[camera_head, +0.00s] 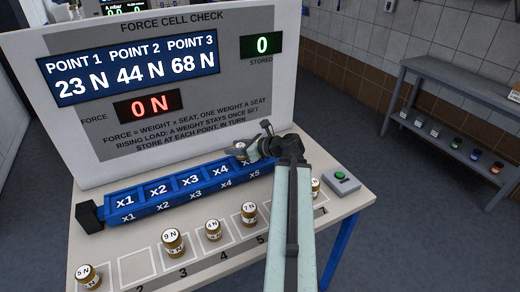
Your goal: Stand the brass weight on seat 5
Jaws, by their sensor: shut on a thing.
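My gripper (250,150) is shut on a brass weight (240,149), of which only a small part shows at the jaws; any marking on it is unreadable. It is held over the right end of the blue rail (160,206). The rail has seats marked x1 to x5 from left to right. Seat 5 is largely hidden behind my gripper and arm, with its front x5 label (255,174) visible. I cannot tell whether the weight touches the seat. Seats x1, x2 and x3 look empty.
Several brass weights stand on the table front, including 5 N (88,277), 9 N (172,242) and 7 N (249,213). A green button box (341,181) is at right. The panel (165,75) behind shows 23, 44 and 68 N targets, force 0 N and stored 0.

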